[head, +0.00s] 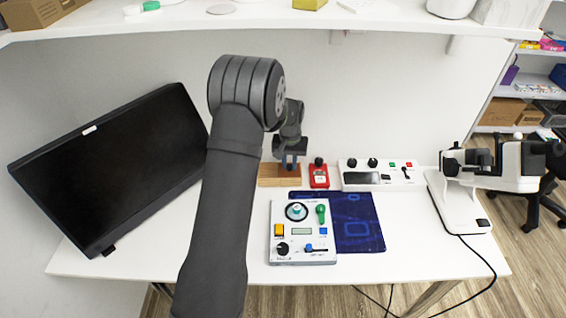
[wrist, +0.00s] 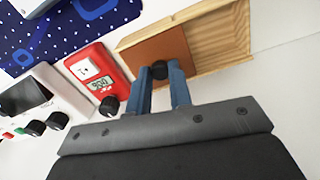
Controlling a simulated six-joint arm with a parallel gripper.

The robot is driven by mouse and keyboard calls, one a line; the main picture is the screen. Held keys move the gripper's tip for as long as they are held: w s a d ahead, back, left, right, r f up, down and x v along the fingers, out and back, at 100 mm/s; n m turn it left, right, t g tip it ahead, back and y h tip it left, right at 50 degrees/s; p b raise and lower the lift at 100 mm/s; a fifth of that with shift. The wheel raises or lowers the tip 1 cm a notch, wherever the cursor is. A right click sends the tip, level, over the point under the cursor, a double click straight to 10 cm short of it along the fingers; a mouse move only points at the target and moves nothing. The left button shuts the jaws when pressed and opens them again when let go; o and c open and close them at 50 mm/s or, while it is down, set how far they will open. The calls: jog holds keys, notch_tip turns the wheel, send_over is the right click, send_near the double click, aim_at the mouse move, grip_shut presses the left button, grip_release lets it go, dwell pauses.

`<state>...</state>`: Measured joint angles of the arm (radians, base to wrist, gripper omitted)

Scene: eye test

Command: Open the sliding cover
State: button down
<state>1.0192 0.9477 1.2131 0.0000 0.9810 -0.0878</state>
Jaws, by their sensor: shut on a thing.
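The sliding cover (wrist: 150,52) is a flat brown panel set in a pale wooden box (wrist: 225,50). In the wrist view it spans the left part of the box, and the right part is uncovered, showing bare wood inside. A round black knob (wrist: 159,70) sits on the cover. My gripper (wrist: 160,76) has its two blue fingers shut on this knob, one on each side. In the head view the box (head: 268,180) stands at the back of the table, with my gripper (head: 290,163) over it; the cover is hard to make out there.
A red meter (head: 319,176) stands just right of the box, close to my gripper. A white control panel (head: 380,176) is further right. A device with buttons and a dial (head: 303,251) lies in front on a dark blue mat (head: 365,236). A black monitor (head: 105,165) is left. A shelf (head: 230,22) hangs above.

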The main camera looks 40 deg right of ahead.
aim_at(289, 166)
jog(key=c, duration=1.3)
grip_release()
notch_tip(289, 166, up, 17)
jog(key=shift+r, duration=0.2)
